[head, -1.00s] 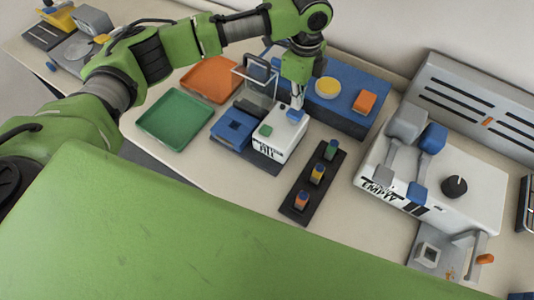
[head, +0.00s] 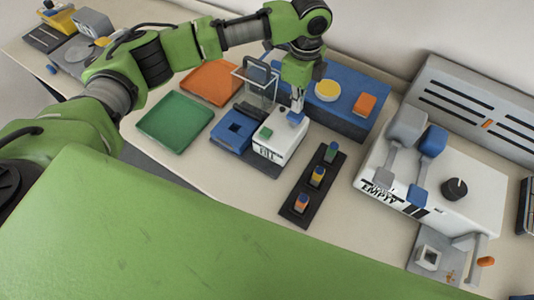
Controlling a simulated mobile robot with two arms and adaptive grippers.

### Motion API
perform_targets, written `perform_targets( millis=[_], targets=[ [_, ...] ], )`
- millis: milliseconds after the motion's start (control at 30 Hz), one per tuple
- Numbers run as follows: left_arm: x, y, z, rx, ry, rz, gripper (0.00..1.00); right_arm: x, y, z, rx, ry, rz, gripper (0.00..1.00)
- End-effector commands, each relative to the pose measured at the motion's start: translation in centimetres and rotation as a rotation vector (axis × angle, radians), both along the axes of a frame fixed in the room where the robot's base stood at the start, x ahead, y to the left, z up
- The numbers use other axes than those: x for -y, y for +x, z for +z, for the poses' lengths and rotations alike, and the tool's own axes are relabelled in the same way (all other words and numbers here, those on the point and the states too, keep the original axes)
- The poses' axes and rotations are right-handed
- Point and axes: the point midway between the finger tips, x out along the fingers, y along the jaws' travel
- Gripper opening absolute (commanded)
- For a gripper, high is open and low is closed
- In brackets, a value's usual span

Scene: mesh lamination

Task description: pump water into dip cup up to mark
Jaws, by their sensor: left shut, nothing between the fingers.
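A white pump box (head: 279,140) with dark lettering on its front stands left of centre, with a green button (head: 266,133) and a blue piece (head: 295,118) on top. My left gripper (head: 297,107) points down over this box. Its fingers are shut and empty, at or just above the blue piece; contact is unclear. A clear container with a dark top (head: 257,90) stands behind a blue block with a square opening (head: 233,130), left of the pump box. I cannot make out the dip cup, its mark or a water level. My right gripper is not in view.
A green tray (head: 175,122) and an orange tray (head: 211,82) lie to the left. A black rack (head: 311,190) holds several small coloured pieces. A blue platform (head: 345,115) is behind the gripper. A white machine (head: 459,200) with levers and a knob stands at right.

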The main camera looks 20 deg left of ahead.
Motion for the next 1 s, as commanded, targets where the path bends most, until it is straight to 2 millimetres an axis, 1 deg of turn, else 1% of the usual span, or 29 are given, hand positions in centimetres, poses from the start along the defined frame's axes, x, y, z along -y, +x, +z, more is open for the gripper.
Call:
perform_targets(
  millis=[433, 567, 767, 867, 1000],
  targets=[
    [0.0, 0.0, -0.1, 0.000, 0.000, 0.000, 0.00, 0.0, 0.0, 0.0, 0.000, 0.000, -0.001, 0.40],
    [0.0, -0.1, -0.8, -0.003, 0.001, 0.001, 0.00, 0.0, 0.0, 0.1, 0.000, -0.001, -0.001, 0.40],
    [0.0, -0.1, -2.4, -0.002, -0.001, 0.000, 0.00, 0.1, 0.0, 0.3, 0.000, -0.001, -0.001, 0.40],
    [0.0, 0.0, -2.3, 0.000, -0.001, -0.001, 0.00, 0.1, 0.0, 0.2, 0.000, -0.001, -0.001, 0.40],
    [0.0, 0.0, -2.7, -0.001, -0.001, -0.001, 0.00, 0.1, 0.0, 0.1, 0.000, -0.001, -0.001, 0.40]
  ],
)
